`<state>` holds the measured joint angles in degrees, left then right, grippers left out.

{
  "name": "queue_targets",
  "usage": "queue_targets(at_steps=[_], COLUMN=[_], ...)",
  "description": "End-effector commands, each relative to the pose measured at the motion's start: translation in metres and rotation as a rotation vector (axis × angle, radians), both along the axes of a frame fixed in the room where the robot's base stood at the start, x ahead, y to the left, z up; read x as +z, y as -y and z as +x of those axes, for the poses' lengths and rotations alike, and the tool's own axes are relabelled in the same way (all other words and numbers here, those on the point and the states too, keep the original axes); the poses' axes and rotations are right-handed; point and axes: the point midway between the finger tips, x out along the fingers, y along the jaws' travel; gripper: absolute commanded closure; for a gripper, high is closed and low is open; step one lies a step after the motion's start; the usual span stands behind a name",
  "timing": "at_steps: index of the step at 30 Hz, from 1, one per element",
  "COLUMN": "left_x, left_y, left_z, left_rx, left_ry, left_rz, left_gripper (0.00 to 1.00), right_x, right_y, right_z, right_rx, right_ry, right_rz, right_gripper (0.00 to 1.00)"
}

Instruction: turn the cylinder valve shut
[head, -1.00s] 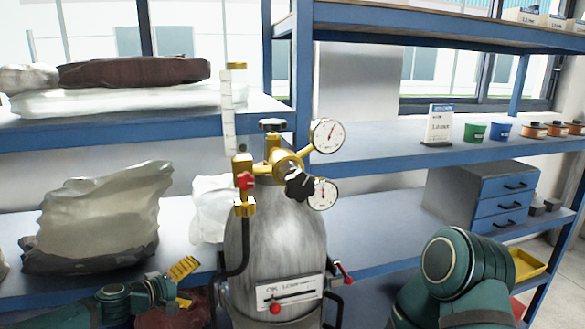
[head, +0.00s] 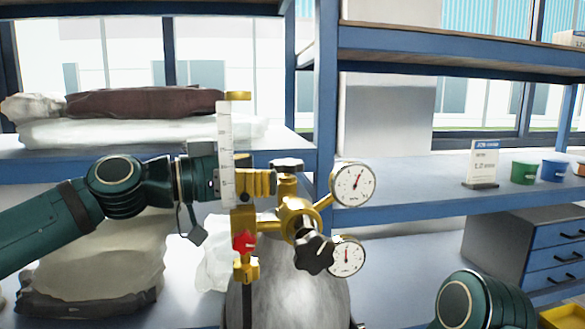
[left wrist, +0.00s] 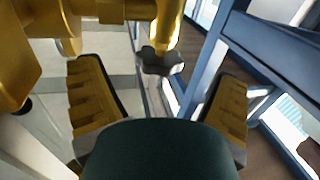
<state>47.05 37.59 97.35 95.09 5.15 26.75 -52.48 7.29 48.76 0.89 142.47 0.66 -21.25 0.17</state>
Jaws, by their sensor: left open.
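The gas cylinder (head: 290,290) stands upright at the lower middle, with a brass regulator (head: 297,215) on top. The cylinder valve's dark handwheel (head: 287,165) tops the brass stem. My left gripper (head: 272,183) is level, just left of the stem and slightly below the wheel, partly hidden behind the flowmeter tube (head: 225,150). In the left wrist view its yellow fingers (left wrist: 157,100) are spread wide. The handwheel (left wrist: 160,62) shows there beyond them, between their lines, with nothing gripped. My right gripper is out of view.
Two round gauges (head: 353,184) and a black knob (head: 314,252) stick out right and front of the regulator. A red knob (head: 244,242) sits below the flowmeter. Blue shelving (head: 400,212) stands behind. Wrapped bags (head: 95,270) lie on the left shelf.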

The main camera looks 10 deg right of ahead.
Motion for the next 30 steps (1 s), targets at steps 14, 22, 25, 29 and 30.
queue_targets(at_steps=[14,22,25,29,30], left_x=[0.001,0.0,-0.001,-0.001,-0.001], left_y=[0.055,0.063,0.063,0.063,0.063], left_z=[0.019,0.022,0.022,0.022,0.022], left_rx=[-0.001,0.002,0.002,0.002,0.002], left_ry=[-0.006,-0.007,-0.008,-0.008,-0.008], left_rz=[-0.003,-0.002,-0.003,-0.003,-0.003], left_gripper=[0.09,0.09,0.09,0.25,0.39], right_x=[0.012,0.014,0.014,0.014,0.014], right_y=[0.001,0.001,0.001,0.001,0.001], right_z=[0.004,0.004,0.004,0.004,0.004], right_rx=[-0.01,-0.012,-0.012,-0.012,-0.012], right_ry=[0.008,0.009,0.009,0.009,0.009], right_rz=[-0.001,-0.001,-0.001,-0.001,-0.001], right_gripper=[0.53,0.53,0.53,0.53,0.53])
